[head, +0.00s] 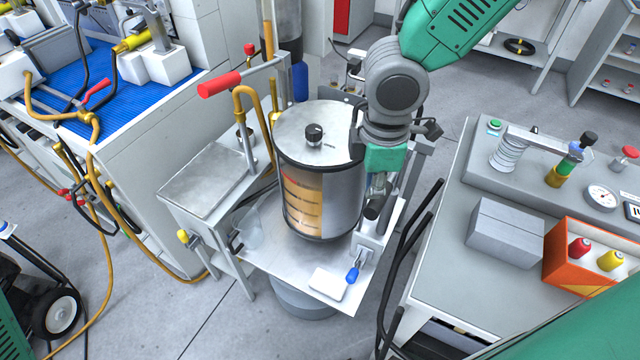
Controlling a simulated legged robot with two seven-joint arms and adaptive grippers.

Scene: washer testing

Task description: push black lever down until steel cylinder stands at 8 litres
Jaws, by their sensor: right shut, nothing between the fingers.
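The steel cylinder (345,190) stands upright in the middle, with a black knob on its lid. A window in its front shows amber liquid and scale lines; the numbers are too small to read. A short black grip (374,208), apparently the end of the black lever, shows just right of the cylinder. My right gripper (379,190) points down from the upper right, directly above this grip and beside the cylinder. It is shut and empty; its fingertips are partly hidden, and I cannot tell if they touch the grip. My left gripper is not in view.
A red-handled lever (220,84) rises left of the cylinder. A blue-handled valve (352,275) and a white block (328,283) are at the stand's front. A clear beaker (250,230) sits at the left.

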